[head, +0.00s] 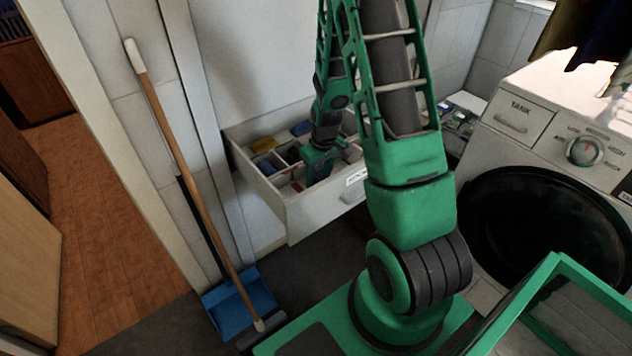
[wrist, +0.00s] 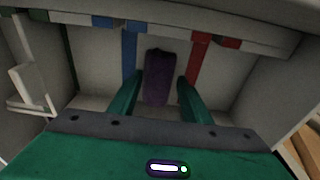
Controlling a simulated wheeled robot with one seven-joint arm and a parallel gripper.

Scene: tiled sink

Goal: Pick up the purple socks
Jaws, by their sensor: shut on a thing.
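The purple socks (wrist: 158,78) show in the wrist view as a dark purple bundle between my two green fingers. My gripper (wrist: 160,80) is shut on the socks, one finger at each side. In the head view my gripper (head: 318,160) reaches down into an open white drawer (head: 315,212). The socks cannot be made out in the head view, where my gripper and arm cover part of the drawer.
In the wrist view a blue strip (wrist: 129,52) and a red strip (wrist: 198,58) flank the socks. A washing machine (head: 530,125) stands right; a broom (head: 185,165) and blue dustpan (head: 240,303) stand left.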

